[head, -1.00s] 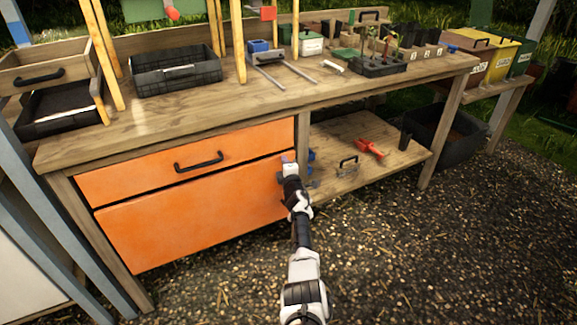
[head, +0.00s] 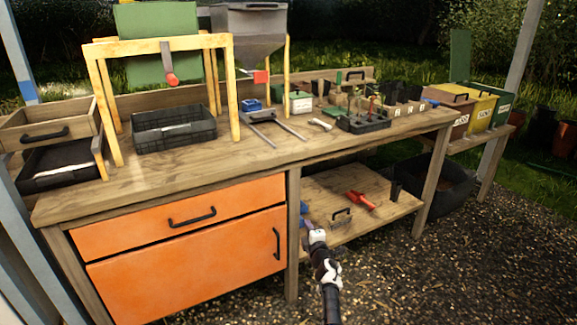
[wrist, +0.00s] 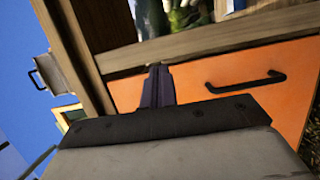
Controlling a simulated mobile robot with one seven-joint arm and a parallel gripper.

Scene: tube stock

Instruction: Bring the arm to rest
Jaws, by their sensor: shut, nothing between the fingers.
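My gripper (wrist: 158,84) is shut and empty in the wrist view, its dark fingers together. Behind it in that view are the bench's wooden edge and an orange drawer front with a black handle (wrist: 246,82). In the head view my arm reaches up from the bottom, and the gripper (head: 308,228) is small there, in front of the bench's open lower shelf, right of the orange cabinet. I cannot tell whether it touches anything.
The wooden bench (head: 160,178) carries a black crate (head: 174,130), a seedling tray (head: 362,123) and a grey hopper (head: 250,30). Red pliers-like tool (head: 360,200) lies on the lower shelf (head: 340,226). Labelled bins (head: 482,108) stand at right. Gravel ground (head: 440,270) in front is clear.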

